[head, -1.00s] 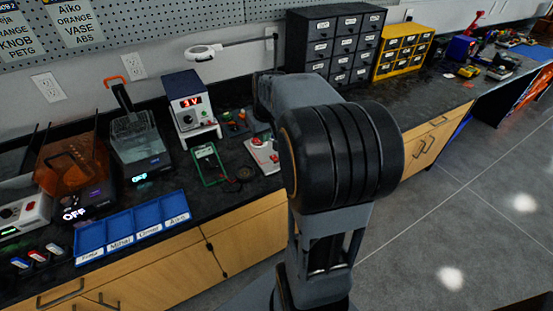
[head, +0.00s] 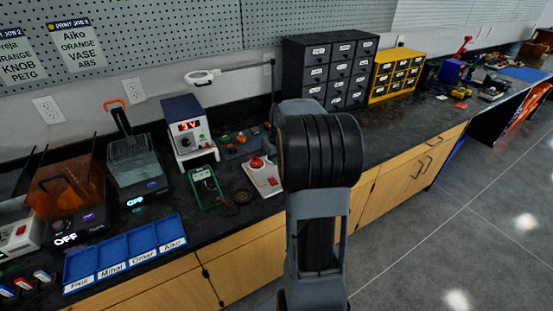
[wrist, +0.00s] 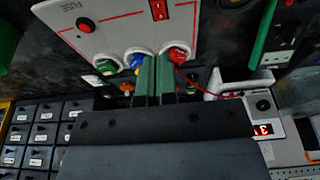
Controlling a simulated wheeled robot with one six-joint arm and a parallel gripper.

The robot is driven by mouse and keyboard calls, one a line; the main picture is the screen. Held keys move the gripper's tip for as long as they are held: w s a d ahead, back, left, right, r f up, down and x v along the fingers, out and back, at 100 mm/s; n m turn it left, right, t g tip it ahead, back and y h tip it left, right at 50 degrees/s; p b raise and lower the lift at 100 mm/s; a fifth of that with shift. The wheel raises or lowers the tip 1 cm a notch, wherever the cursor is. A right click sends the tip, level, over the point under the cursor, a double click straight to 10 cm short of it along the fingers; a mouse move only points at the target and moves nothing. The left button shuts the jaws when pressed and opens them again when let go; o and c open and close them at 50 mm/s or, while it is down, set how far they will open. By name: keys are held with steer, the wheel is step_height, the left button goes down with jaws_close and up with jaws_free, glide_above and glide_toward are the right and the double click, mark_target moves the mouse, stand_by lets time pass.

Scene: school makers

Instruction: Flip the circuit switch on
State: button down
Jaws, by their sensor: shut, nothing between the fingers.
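The circuit board is a white panel (head: 268,180) with a red knob on the bench, just left of my arm in the head view. In the wrist view the white panel (wrist: 115,35) fills the upper middle. The red rocker switch (wrist: 158,10) is at its top edge, partly cut off by the frame. A red button (wrist: 85,24) is at its left, and green, blue and red terminals line its near edge. My gripper (wrist: 157,62) is shut and empty, its green fingertips overlapping the terminal edge in view, below the switch. Contact cannot be told. In the head view my arm hides the gripper.
A power supply (head: 185,128) stands left of the panel, with a green-framed meter (head: 206,187) between. Small parts (head: 238,142) lie behind the panel. Dark drawers (head: 330,70) and yellow drawers (head: 399,74) stand at the back. A blue tray (head: 85,266) is at front left.

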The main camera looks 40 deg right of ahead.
glide_toward(274, 182)
steer(key=x, duration=0.5)
steer(key=shift+w+f, duration=0.1)
steer(key=shift+w, duration=0.3)
steer(key=shift+s+f, duration=0.15)
steer(key=shift+f, duration=0.8)
